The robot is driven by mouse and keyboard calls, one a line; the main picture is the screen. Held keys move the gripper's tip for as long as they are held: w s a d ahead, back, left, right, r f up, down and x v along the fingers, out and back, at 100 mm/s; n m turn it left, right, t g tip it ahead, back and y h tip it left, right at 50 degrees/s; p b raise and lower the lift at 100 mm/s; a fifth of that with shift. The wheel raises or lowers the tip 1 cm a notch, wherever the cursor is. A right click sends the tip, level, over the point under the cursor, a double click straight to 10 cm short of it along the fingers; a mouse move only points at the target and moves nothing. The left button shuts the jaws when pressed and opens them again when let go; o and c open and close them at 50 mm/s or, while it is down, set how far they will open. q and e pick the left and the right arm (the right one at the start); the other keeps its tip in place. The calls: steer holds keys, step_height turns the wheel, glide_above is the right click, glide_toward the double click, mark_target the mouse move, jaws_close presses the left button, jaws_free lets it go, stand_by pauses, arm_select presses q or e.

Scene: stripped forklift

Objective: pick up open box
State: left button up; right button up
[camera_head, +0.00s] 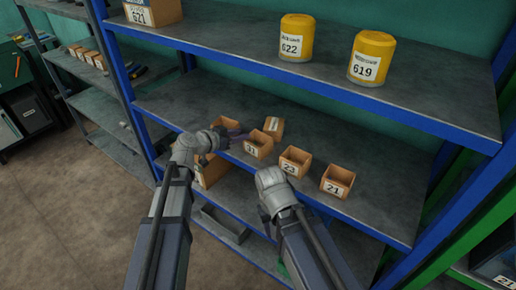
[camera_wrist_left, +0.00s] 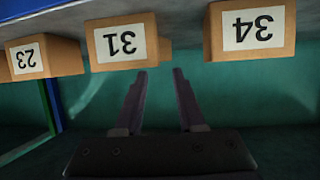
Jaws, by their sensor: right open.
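Small open-topped brown boxes stand on the middle shelf: box 31 (camera_head: 258,146), box 23 (camera_head: 294,162) and box 21 (camera_head: 337,182). Another brown box (camera_head: 226,122) is partly hidden behind my left gripper (camera_head: 232,138). The left wrist view, upside down, shows box 23 (camera_wrist_left: 43,58), box 31 (camera_wrist_left: 127,40) and box 34 (camera_wrist_left: 250,30). My left gripper, also in that view (camera_wrist_left: 160,82), has its fingers apart with nothing between them, near boxes 31 and 34. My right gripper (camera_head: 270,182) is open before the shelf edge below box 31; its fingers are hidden.
A brown box (camera_head: 273,127) with a white label lies behind box 31. Yellow cans 622 (camera_head: 296,38) and 619 (camera_head: 371,58) and box 621 (camera_head: 152,12) stand on the shelf above. A blue upright (camera_head: 112,62) is at left. The middle shelf is clear to the right.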

mark_target(258, 145)
arm_select(q)
steer(key=shift+b+x, duration=1.15)
steer(key=shift+x, duration=1.5)
steer(key=shift+s+f, duration=0.15)
jaws_close()
